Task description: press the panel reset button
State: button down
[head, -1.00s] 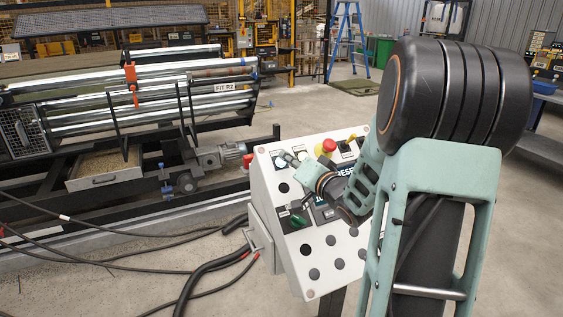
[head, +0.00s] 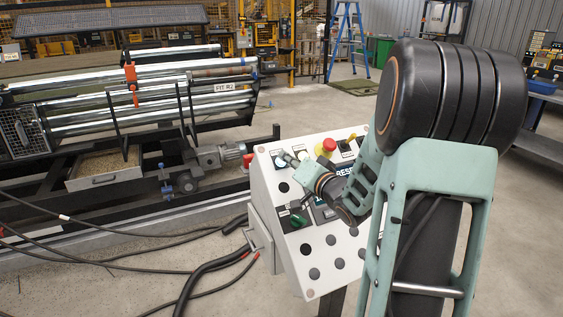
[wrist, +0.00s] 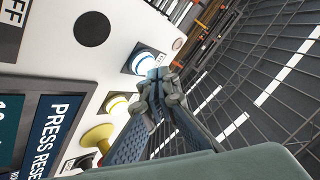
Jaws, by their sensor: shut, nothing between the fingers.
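The white control panel (head: 325,245) stands tilted in front of me in the head view. In the wrist view, a blue-white lit button (wrist: 142,63) sits on the panel face. A yellow-ringed pale button (wrist: 116,104) and a yellow-based knob (wrist: 98,137) lie below it. A dark display (wrist: 52,130) reads "PRESS RESET". My gripper (wrist: 158,88) is shut and empty, its fingertips overlapping the lower edge of the lit button in this view. I cannot tell whether they touch it. In the head view, my gripper (head: 288,157) is at the panel's upper left, and my arm hides part of the panel.
A red emergency knob (head: 329,145) stands out along the panel's top. A green switch (head: 298,220) is lower down. Black cables (head: 205,275) run across the floor at left. The roller machine (head: 140,100) stands behind the panel at left.

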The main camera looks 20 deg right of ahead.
jog(key=shift+w+f, duration=0.35)
jog(key=shift+f, duration=0.1)
dwell(0.8)
dwell(0.3)
jog(key=shift+s+r+p, duration=0.45)
jog(key=shift+s+r, duration=0.1)
jog(key=shift+r, duration=0.05)
jog(key=s+r+p, duration=0.1)
jog(key=r+p, duration=0.1)
jog(key=s+r+p, duration=0.1)
jog(key=s+r, duration=0.1)
jog(key=shift+s+p, duration=0.1)
jog(key=shift+p, duration=0.3)
jog(key=shift+d, duration=0.1)
dwell(0.6)
